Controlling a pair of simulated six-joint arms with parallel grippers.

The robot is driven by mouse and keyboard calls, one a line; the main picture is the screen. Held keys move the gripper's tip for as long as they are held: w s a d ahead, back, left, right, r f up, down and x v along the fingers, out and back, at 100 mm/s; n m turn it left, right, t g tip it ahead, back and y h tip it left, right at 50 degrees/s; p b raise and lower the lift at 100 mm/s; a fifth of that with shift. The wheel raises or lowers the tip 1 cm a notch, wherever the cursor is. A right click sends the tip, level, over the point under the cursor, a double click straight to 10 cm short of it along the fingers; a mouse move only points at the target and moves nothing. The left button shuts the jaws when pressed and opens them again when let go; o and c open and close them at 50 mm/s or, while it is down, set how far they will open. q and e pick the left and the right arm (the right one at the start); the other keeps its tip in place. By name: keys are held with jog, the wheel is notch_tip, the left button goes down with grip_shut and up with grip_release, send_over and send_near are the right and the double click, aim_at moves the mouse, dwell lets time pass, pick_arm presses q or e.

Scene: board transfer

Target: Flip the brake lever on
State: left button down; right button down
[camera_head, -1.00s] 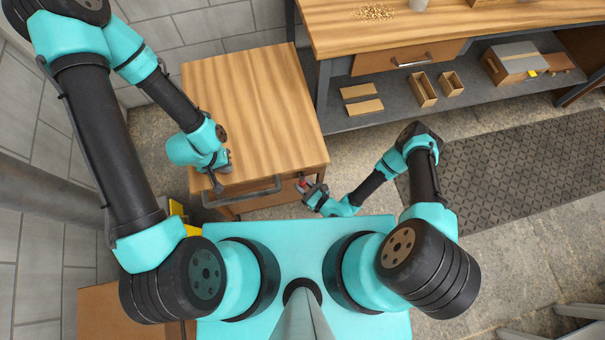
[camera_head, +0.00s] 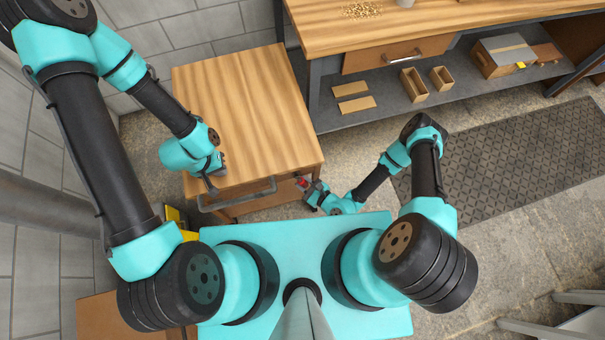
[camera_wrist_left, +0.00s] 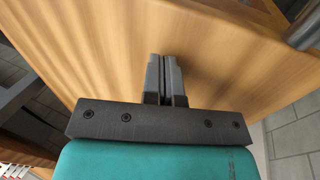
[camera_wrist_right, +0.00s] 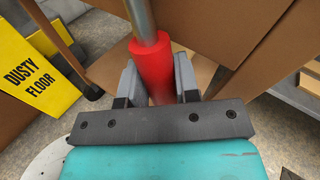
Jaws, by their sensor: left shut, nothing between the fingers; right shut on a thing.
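The brake lever (camera_wrist_right: 152,65) shows in the right wrist view as a metal rod with a red grip. The red end also shows small in the head view (camera_head: 301,183), by the cart's front right corner. My right gripper (camera_wrist_right: 153,85) is shut on the red grip, one finger on each side. The rod's far end runs out of view. My left gripper (camera_head: 211,187) is at the front edge of the wooden cart (camera_head: 240,110), beside its handle bar (camera_head: 240,197). In the left wrist view its fingers (camera_wrist_left: 163,75) are together and empty against or just above the wood.
A workbench (camera_head: 430,32) with a lower shelf stands behind and right of the cart. A dark patterned mat (camera_head: 510,165) lies on open floor at right. A yellow "DUSTY FLOOR" sign (camera_wrist_right: 35,72) stands near brown boxes or panels. A tiled wall is close at left.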

jog(key=c, duration=0.8)
grip_release()
jog(key=shift+c, duration=0.2)
jog(key=shift+a, duration=0.1)
